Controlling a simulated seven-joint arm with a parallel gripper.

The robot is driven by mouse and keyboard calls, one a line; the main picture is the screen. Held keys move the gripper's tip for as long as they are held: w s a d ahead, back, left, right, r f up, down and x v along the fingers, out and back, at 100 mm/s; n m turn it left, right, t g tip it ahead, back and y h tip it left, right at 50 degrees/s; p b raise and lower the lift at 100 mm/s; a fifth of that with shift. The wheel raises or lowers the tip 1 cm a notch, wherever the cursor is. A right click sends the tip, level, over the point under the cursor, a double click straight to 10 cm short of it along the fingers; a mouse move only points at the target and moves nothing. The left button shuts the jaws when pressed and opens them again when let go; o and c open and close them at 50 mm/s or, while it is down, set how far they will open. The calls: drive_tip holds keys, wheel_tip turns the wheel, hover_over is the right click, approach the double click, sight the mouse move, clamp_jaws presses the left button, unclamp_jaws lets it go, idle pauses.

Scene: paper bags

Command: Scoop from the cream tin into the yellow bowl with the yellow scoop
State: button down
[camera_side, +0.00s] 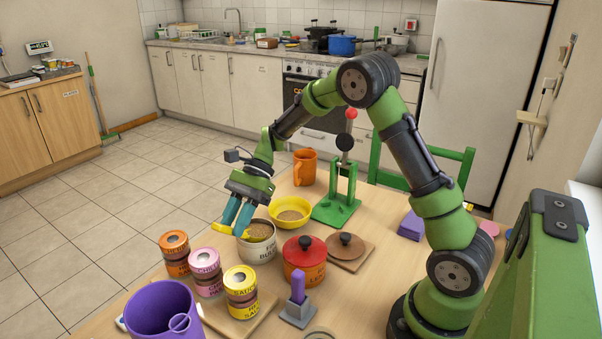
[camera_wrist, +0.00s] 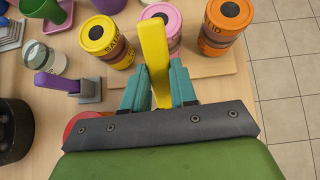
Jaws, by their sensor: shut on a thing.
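The cream tin (camera_side: 262,250) stands on the table, with brown grainy contents showing inside its rim. The yellow bowl (camera_side: 290,217) sits just behind and to the right of it, and brown contents lie in it. My gripper (camera_side: 237,219) points down at the tin's left rim and is shut on the yellow scoop (camera_side: 221,228). The scoop's handle sticks out to the left. In the wrist view the handle (camera_wrist: 153,50) stands out between the teal fingers (camera_wrist: 160,92). The scoop's head is mostly hidden by the fingers and the tin's rim; I cannot tell what it holds.
Orange (camera_side: 174,248), pink (camera_side: 205,268) and yellow (camera_side: 240,285) lidded jars stand in front. A purple bucket (camera_side: 160,315) is at the front left. A red lidded pot (camera_side: 304,262) is right of the tin. A green stand (camera_side: 336,205) and orange mug (camera_side: 304,168) are behind the bowl.

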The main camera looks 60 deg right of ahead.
wheel_tip(320, 180, up, 6)
drive_tip(key=shift+f, duration=0.15)
drive_tip(key=shift+a+f+h, duration=0.2)
drive_tip(key=shift+a+h, duration=0.3)
wheel_tip(320, 180, down, 5)
drive_tip(key=shift+r, duration=2)
drive_tip(key=shift+a+r+h, duration=0.1)
drive_tip(key=shift+a+h, duration=0.3)
drive_tip(key=shift+a, duration=0.05)
drive_tip(key=shift+a+r+h, duration=0.1)
drive_tip(key=shift+a+h, duration=0.75)
drive_tip(key=shift+h, duration=0.55)
